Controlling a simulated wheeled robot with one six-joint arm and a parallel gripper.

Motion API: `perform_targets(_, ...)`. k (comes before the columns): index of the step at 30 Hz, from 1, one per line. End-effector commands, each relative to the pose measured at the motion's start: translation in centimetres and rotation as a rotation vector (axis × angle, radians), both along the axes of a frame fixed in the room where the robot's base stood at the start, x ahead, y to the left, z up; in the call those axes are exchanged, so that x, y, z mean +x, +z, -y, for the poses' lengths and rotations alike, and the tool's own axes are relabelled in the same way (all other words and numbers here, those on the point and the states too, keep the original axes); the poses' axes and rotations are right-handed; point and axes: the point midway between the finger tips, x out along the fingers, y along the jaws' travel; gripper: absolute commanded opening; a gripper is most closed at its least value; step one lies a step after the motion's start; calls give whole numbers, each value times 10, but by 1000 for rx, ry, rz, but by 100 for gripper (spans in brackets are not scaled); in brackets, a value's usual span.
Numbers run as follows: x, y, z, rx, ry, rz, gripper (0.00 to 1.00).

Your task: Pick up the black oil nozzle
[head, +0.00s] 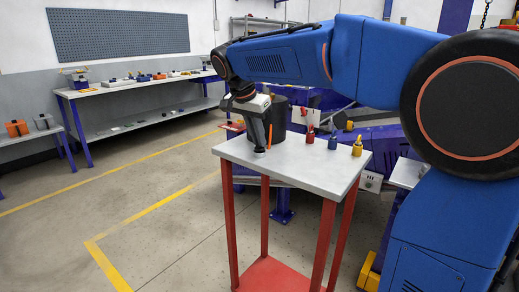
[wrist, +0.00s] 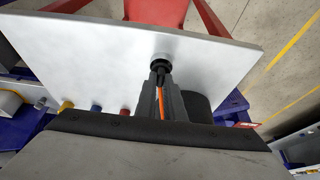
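The black oil nozzle (wrist: 160,60) stands on the table top (wrist: 95,50), seen in the wrist view as a dark round base with a narrow stem pointing at my gripper. In the head view its base (head: 259,149) shows just below my fingers. My gripper (wrist: 160,76) points down with its two grey fingers on either side of the stem. The fingers are close together; I cannot tell whether they touch the stem. The nozzle looks upright and still rests on the table.
Red (head: 310,133), blue (head: 333,140) and yellow (head: 357,146) oilers stand along the table's right side. The table's front left is clear.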

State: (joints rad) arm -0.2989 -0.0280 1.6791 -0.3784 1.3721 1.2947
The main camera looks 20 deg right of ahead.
Motion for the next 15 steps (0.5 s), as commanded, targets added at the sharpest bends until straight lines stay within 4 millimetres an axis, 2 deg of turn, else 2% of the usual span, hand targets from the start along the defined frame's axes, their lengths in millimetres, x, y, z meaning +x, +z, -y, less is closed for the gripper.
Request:
perform_targets(10, 0, 2, 0, 1, 0, 1, 0)
perform_targets(15, 0, 17, 0, 0, 0, 1, 0)
